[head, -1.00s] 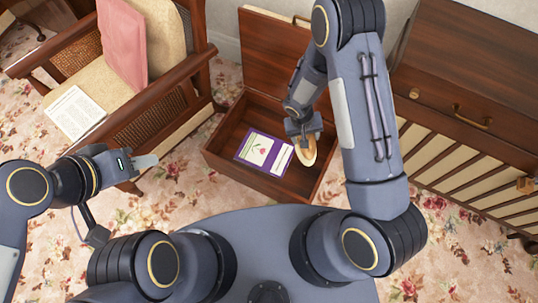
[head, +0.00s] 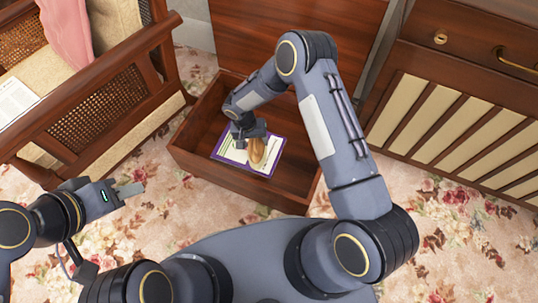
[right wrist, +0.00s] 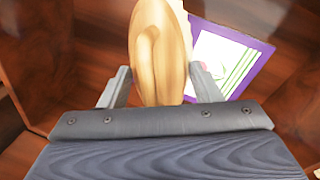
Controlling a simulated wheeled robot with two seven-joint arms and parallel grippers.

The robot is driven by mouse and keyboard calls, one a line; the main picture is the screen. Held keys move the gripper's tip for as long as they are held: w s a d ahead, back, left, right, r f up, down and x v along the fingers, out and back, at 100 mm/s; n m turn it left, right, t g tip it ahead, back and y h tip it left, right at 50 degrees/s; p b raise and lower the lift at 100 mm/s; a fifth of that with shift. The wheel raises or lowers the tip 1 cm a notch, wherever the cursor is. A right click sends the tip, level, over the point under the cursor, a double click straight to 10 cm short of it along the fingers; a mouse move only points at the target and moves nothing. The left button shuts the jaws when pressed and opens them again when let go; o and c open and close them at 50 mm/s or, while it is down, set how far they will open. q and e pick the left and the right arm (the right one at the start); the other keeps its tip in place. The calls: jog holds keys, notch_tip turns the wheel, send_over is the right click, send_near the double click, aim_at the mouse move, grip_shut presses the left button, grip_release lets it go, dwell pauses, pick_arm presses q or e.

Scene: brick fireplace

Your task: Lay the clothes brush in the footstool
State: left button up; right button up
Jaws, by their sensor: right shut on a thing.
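The footstool (head: 185,161) is an open wooden box with its lid raised at the back. The clothes brush (head: 258,155), a tan wooden oval, is held by my right gripper (head: 250,137) inside or just over the box. In the right wrist view, the brush (right wrist: 158,60) stands between the two fingers of the gripper (right wrist: 160,88), which is shut on it. Whether the brush touches the box floor, I cannot tell. My left gripper (head: 130,190) is empty above the carpet left of the box; its finger gap is not clear.
A purple-edged booklet (head: 228,153) lies in the box, partly behind the brush; it also shows in the right wrist view (right wrist: 235,60). A cane-sided armchair (head: 110,105) with a pink cloth (head: 66,28) stands left. A wooden cabinet (head: 470,80) stands right. The box's right end is bare.

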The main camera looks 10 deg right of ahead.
jog(key=shift+s+d+f+b, duration=0.3)
jog(key=shift+d+f+b, duration=0.6)
jog(key=shift+d+f, duration=1.25)
jog(key=shift+s+d+f+b, duration=0.25)
jog(key=shift+d+f+b, duration=0.65)
jog(key=shift+d+f, duration=1.25)
jog(key=shift+s+d+f+b, duration=0.3)
jog(key=shift+d+f+b, duration=0.6)
jog(key=shift+d+f, duration=1.25)
jog(key=shift+d, duration=0.15)
jog(key=o, duration=1.1)
jog(key=shift+c, duration=0.2)
jog(key=shift+r, duration=0.15)
